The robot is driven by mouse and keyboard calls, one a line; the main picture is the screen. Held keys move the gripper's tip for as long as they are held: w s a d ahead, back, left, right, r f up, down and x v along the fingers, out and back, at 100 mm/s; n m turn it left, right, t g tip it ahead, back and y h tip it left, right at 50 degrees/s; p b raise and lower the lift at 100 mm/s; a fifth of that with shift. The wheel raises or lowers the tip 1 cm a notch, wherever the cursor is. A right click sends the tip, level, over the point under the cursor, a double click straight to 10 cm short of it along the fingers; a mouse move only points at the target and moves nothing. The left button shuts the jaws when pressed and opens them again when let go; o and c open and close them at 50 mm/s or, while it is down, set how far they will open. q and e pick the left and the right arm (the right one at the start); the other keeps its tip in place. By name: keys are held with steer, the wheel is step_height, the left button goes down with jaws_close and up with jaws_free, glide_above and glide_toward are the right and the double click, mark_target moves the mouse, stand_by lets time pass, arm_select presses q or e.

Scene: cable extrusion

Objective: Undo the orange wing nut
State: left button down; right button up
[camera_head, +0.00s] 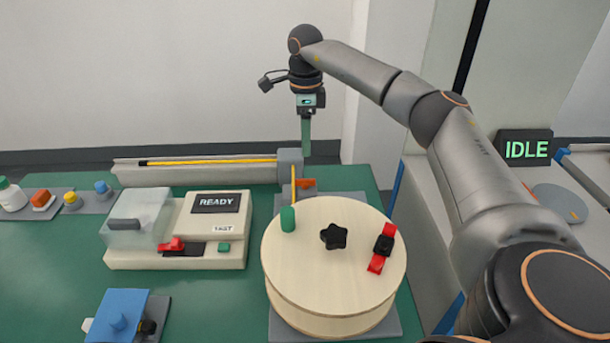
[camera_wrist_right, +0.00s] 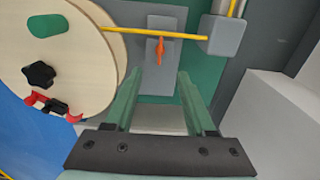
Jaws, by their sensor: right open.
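The orange wing nut (camera_head: 307,183) sits on a grey plate (camera_head: 345,199) behind the wooden reel, close to the yellow cable. In the right wrist view the wing nut (camera_wrist_right: 159,51) is upright on the plate, just below the cable, ahead of the fingertips. My right gripper (camera_head: 306,150) points down above and behind the wing nut. Its two green fingers stand apart and empty in the wrist view (camera_wrist_right: 158,80). I see no contact between the fingers and the nut. My left gripper does not show.
The wooden reel (camera_head: 333,285) with a black star knob (camera_head: 334,236) and a red clamp (camera_head: 382,249) stands in front of the nut. The yellow cable (camera_wrist_right: 170,35) runs from a grey block (camera_wrist_right: 229,35) to the reel. A machine reading READY (camera_head: 215,203) stands left.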

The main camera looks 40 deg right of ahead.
mark_target(305, 183)
step_height(305, 183, down, 11)
steer(key=shift+r, duration=0.1)
steer(key=shift+c, duration=0.3)
jaws_close()
stand_by(0.5)
